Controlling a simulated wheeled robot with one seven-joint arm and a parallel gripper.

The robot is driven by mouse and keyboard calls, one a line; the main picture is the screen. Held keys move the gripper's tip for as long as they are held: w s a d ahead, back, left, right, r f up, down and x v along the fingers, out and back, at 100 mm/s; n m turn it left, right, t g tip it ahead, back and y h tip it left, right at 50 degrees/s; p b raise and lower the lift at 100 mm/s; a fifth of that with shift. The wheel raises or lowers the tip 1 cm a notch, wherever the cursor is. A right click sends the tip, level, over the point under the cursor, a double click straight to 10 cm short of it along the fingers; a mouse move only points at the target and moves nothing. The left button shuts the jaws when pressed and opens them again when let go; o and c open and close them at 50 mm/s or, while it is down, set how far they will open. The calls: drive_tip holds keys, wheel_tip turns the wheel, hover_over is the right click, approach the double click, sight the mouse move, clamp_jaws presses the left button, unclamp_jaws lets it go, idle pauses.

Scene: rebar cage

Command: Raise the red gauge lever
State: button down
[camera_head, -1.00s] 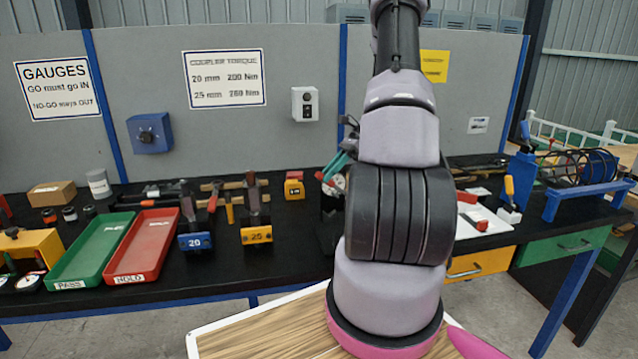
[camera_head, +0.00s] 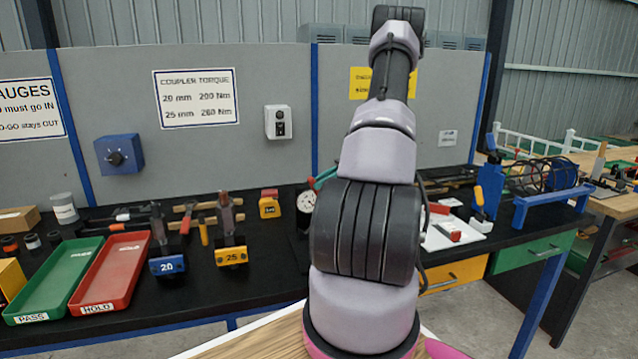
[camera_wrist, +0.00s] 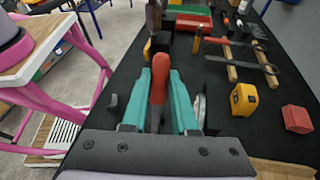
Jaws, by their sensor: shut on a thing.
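The red gauge lever (camera_wrist: 160,78) stands up between the teal fingers of my gripper (camera_wrist: 160,100) in the wrist view. The fingers are shut on its red grip from both sides. The gauge's round white dial (camera_head: 306,201) shows just left of my arm in the head view. In the wrist view the dial (camera_wrist: 199,108) is seen nearly edge-on, right of the fingers.
On the black bench are a green tray (camera_head: 24,312), a red tray (camera_head: 85,301), blue block 20 (camera_head: 167,265) and yellow block 25 (camera_head: 231,256). A yellow tape measure (camera_wrist: 243,99) and a red block (camera_wrist: 297,119) lie right of the gripper.

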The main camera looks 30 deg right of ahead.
drive_tip(key=c, duration=0.7)
unclamp_jaws()
drive_tip(key=v, duration=1)
drive_tip(key=shift+d+r, duration=0.15)
drive_tip(key=shift+d, duration=0.2)
